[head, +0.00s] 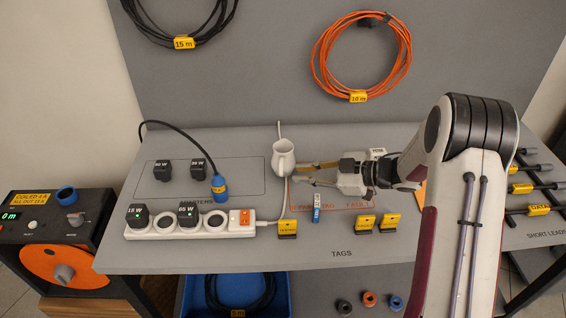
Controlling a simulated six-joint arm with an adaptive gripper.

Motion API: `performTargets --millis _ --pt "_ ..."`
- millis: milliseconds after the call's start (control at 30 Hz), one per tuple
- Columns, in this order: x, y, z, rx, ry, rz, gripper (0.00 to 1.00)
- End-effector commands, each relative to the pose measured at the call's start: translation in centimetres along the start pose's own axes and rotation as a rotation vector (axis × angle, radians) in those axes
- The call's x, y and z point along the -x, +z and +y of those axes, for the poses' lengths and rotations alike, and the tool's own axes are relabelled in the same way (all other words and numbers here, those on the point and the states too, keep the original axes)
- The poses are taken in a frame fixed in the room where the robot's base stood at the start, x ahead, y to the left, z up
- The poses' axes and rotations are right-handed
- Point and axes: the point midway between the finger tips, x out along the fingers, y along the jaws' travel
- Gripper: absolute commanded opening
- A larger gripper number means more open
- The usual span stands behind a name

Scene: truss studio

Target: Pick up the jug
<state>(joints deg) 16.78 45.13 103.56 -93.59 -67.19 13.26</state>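I cannot tell whether either finger touches the jug. Nothing shows between the fingers.
A white power strip (190,222) with plugged adapters lies left of the jug, and its white cable runs close behind and beside it. Short leads (530,188) are at the right.

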Motion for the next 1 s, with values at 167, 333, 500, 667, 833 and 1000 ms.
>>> performTargets --millis 167,333,500,667,833,1000 --pt "-0.6 0.0 0.1 0.000 0.002 0.000 0.16" --pt "-0.6 0.0 0.1 0.001 0.002 0.000 0.16" --pt "-0.9 0.0 0.0 0.001 0.001 0.000 0.16" --pt "-2.0 0.0 -0.1 0.001 -0.001 -0.001 0.16" --pt "-3.9 -0.1 -0.2 0.001 -0.002 0.000 0.16" --pt "-5.4 -0.1 -0.1 0.002 0.001 -0.001 0.16"
